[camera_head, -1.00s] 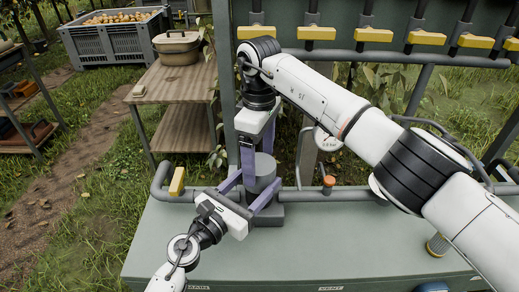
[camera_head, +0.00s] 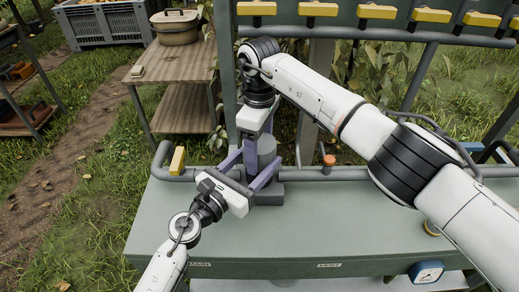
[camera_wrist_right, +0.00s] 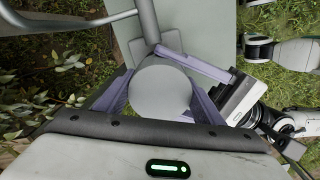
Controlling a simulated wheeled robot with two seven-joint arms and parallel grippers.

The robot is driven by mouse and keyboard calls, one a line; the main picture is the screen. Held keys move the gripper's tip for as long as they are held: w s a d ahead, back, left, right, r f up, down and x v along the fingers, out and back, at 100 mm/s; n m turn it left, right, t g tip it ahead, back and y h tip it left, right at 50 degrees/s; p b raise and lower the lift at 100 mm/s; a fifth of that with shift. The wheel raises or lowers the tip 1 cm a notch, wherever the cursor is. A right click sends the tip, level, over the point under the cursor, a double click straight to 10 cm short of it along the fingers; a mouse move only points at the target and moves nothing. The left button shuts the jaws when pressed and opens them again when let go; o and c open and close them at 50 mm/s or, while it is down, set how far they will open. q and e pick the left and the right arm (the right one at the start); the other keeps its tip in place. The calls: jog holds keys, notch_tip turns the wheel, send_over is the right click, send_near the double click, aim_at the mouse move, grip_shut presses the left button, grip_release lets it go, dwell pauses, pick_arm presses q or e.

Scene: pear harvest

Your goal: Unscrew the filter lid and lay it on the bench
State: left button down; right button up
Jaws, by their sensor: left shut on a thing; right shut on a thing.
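The filter (camera_head: 268,190) is a grey cylindrical housing on a dark foot, standing upright on the green bench (camera_head: 230,232) at the pipe. Its round grey lid (camera_wrist_right: 160,92) fills the middle of the right wrist view; in the head view the gripper fingers partly cover it. My right gripper (camera_head: 260,146) reaches down from above and is shut on the lid, with a purple finger on each side. My left gripper (camera_head: 256,168) comes in from the front left and is shut on the filter body below. The exact contact points are hidden.
A grey pipe (camera_head: 345,174) runs along the bench's back edge, with a yellow-handled valve (camera_head: 177,161) at left and an orange knob (camera_head: 328,160). Yellow handles line the rail above. A gauge (camera_head: 427,271) is on the front right. The bench's front middle is clear.

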aim_at(259, 142)
pick_arm(q)
jog(key=shift+f, duration=0.1)
pick_arm(e)
jog(key=n, duration=0.3)
jog(key=o, duration=1.1)
jog(key=shift+o, duration=0.2)
jog(key=shift+d+r, duration=0.1)
jog(key=shift+r, duration=2.2)
pick_arm(q)
jog(key=c, duration=0.5)
grip_release()
